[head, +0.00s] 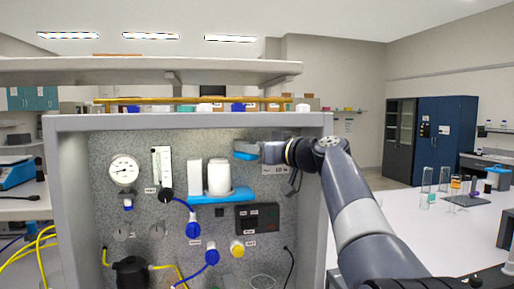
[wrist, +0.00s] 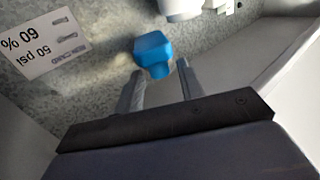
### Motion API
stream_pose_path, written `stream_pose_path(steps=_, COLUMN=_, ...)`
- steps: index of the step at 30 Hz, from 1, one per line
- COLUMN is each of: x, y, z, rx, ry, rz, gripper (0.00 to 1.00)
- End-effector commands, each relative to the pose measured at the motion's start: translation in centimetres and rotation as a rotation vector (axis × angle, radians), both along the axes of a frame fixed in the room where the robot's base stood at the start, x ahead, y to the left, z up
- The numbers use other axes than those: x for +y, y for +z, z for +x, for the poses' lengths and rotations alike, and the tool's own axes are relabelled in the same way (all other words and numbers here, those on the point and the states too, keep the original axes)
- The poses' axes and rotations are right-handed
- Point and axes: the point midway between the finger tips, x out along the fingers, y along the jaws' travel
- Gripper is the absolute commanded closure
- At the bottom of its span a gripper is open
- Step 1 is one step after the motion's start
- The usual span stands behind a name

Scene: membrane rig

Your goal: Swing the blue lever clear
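A blue lever end (wrist: 152,48) stands out from the speckled panel in the wrist view. It lies at and just past the tips of my gripper (wrist: 162,78). The two grey fingers are apart, with a clear gap between them, and I see no contact with the blue piece. In the head view my gripper (head: 263,152) reaches in from the right at the panel's upper right. A blue piece (head: 245,155) shows just left of its fingers, partly hidden by them.
White cylinders stand over a long blue bracket (head: 222,197) lower left of my gripper. A gauge (head: 124,170), flowmeter (head: 161,165) and black box (head: 257,217) sit on the panel. The frame's right side wall (head: 318,215) is close to my arm. A shelf (head: 150,70) runs above.

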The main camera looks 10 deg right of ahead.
Motion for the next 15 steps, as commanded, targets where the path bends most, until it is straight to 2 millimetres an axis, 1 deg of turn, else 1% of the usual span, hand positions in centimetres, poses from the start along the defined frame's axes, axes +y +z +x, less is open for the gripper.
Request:
stream_pose_path(steps=1, x=-0.01, y=0.01, z=-0.02, rx=0.0, ry=0.0, rz=0.0, gripper=0.67)
stream_pose_path(steps=2, x=-0.01, y=0.01, z=-0.02, rx=0.0, ry=0.0, rz=0.0, gripper=0.7)
stream_pose_path(steps=13, x=-0.02, y=0.02, z=-0.03, rx=0.0, ry=0.0, rz=0.0, gripper=1.0)
stream_pose_path(steps=15, x=-0.02, y=0.01, z=-0.02, rx=0.0, ry=0.001, rz=0.0, gripper=1.0)
